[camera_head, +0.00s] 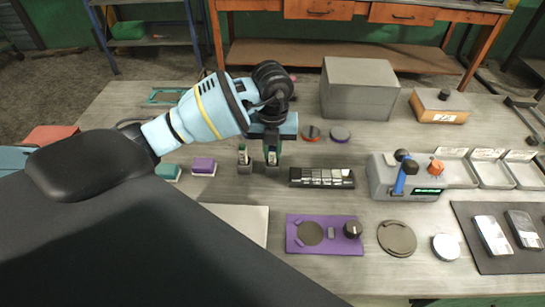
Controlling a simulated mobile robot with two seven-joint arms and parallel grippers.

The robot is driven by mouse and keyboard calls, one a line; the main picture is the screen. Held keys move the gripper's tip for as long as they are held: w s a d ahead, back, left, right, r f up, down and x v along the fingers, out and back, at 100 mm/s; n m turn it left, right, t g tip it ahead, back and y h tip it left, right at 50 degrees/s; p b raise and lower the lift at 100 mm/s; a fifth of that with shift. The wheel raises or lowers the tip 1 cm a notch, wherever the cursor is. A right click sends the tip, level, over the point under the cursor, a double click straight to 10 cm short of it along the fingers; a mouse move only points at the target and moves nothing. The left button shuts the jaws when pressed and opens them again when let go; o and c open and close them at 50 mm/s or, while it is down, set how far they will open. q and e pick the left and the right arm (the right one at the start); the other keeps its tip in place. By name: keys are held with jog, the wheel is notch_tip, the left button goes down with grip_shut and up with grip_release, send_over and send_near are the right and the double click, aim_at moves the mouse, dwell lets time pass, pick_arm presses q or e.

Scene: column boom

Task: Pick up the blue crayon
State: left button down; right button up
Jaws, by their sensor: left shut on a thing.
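My left gripper (258,165) points down over the table, left of the black tray of small blocks. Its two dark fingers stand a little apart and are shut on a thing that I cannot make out. I see no clear blue crayon on the table. A blue stick-like handle (399,184) with a black knob stands at the front of a grey device, and it looks like a lever. My right gripper is not in view.
The black tray (293,183) lies right of the left gripper. A purple plate (292,246) lies in front. Teal (168,172) and purple (203,167) blocks lie to the left. A large grey box (358,88) stands behind, and the grey device (384,180) stands to the right.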

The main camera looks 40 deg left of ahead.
pick_arm(q)
jog(key=shift+r, duration=0.45)
jog(key=r, duration=0.2)
jog(key=shift+d+r, duration=0.25)
jog(key=shift+r, duration=0.15)
jog(key=s+d+r, duration=0.1)
jog(key=s+d, duration=0.2)
jog(key=d, duration=1.2)
jog(key=shift+s+r, duration=0.15)
jog(key=shift+s, duration=0.2)
